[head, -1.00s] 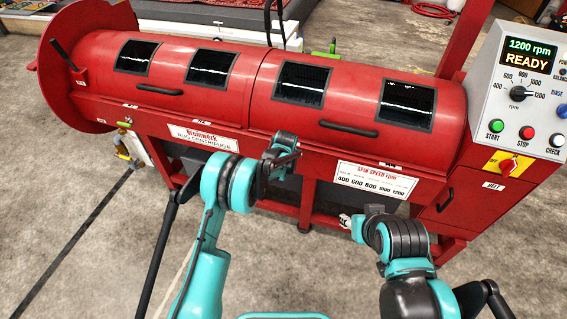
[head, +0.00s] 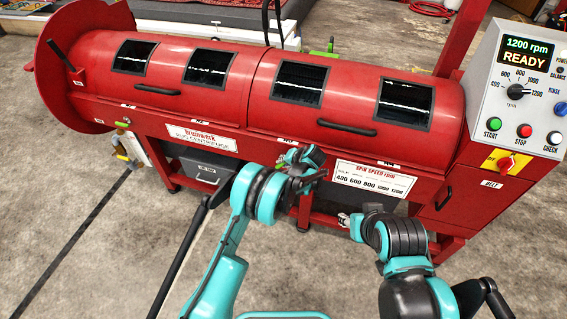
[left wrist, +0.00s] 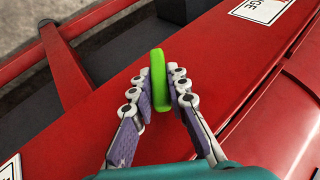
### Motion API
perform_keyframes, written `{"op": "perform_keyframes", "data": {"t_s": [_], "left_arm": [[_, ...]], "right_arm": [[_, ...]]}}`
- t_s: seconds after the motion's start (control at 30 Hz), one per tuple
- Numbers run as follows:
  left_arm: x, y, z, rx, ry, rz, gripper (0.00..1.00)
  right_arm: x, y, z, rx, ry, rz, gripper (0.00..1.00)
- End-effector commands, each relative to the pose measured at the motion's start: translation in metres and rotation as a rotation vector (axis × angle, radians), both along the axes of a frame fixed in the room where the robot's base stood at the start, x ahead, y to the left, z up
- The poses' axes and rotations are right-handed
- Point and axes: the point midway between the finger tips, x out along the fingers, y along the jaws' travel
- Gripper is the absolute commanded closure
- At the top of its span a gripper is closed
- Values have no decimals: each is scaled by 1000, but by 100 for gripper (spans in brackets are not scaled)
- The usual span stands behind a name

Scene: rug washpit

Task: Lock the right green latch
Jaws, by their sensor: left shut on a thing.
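A bright green latch (left wrist: 158,80) stands up from the red front ledge of the centrifuge in the left wrist view. My left gripper (left wrist: 160,92) is shut on it, with a finger on either side. In the head view, my left gripper (head: 305,160) is at the machine's front ledge, between the name sign and the spin speed sign. My right arm (head: 390,240) hangs low at the right in front of the machine.
The red drum (head: 240,100) with dark windows and black handles (head: 345,128) lies above the ledge. The control panel (head: 520,80) at the right reads 1200 rpm READY. A spin speed sign (head: 372,180) is right of my left gripper. Open concrete floor (head: 80,210) is at the left.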

Motion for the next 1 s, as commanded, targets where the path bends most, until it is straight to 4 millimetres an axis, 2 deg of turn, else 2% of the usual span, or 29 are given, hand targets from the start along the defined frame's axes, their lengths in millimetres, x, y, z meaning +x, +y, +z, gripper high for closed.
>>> {"op": "perform_keyframes", "data": {"t_s": [0.27, 0.3, 0.33, 0.37, 0.73, 0.87, 1.0], "left_arm": [[0, 0, 0, -1, 0, 0, 100], [0, 0, 0, -1, 0, 0, 74], [0, 0, 0, -1, 0, 0, 66], [0, 0, 0, -1, 0, 0, 64], [-3, -3, 4, -1, 1, -1, 64], [-13, -10, 19, -1, 1, -1, 64], [-30, -23, 42, -2, 2, -3, 64]], "right_arm": [[0, 0, 0, 0, 0, 0, 60], [0, 0, 0, 0, 0, 0, 60], [0, 0, 0, 0, 0, 0, 60], [0, 0, 0, 0, 0, 0, 60], [0, 0, 0, 0, 0, 0, 60], [0, 0, 0, 0, 0, 0, 60], [0, 0, 0, 0, 0, 0, 60]]}}
